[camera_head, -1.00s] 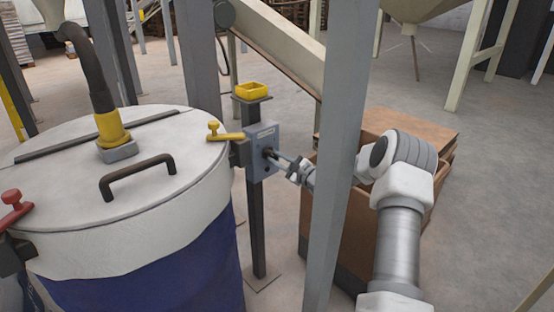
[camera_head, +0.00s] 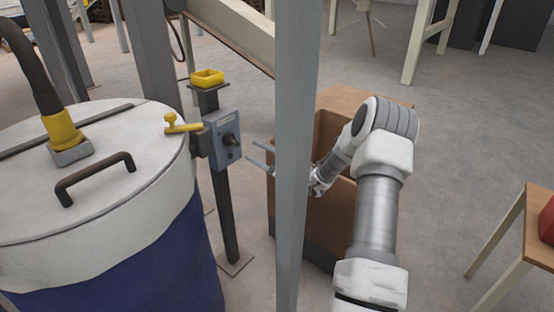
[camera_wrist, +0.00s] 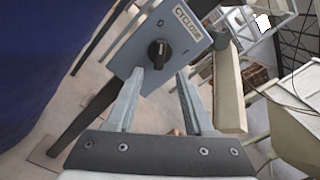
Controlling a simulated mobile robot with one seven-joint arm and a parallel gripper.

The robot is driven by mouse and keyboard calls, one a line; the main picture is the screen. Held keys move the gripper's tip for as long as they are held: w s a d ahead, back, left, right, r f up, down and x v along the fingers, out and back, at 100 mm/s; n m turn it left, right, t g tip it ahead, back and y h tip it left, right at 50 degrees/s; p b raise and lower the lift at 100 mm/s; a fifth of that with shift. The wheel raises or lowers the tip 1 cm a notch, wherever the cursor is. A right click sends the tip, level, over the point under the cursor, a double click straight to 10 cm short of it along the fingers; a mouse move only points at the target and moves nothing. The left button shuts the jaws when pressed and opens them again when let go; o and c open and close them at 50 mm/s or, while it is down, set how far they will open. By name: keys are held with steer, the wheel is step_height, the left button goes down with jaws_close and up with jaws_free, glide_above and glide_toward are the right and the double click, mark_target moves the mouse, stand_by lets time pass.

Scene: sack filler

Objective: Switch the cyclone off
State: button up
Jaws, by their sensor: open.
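The cyclone switch is a grey box (camera_head: 222,138) on a dark post, with a black rotary knob (camera_head: 230,140) on its face. In the wrist view the box (camera_wrist: 133,50) carries a CYCLONE label (camera_wrist: 187,22), and the knob (camera_wrist: 159,54) shows a small pale pointer mark, with faint position marks around it. My gripper (camera_head: 248,150) is open and empty, to the right of the knob and apart from it. In the wrist view the knob lies just beyond the gap between my fingertips (camera_wrist: 160,71). The grey upright partly hides my gripper's base in the head view.
A grey steel upright (camera_head: 293,160) stands in front of my wrist. A yellow-handled clamp (camera_head: 182,126) and the lidded blue drum (camera_head: 150,260) are left of the switch. A yellow tray (camera_head: 207,78) tops the post. A brown crate (camera_head: 335,215) stands behind my wrist.

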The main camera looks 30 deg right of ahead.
steer(key=p+v, duration=0.1)
steer(key=v, duration=0.8)
steer(key=shift+s+p, duration=0.35)
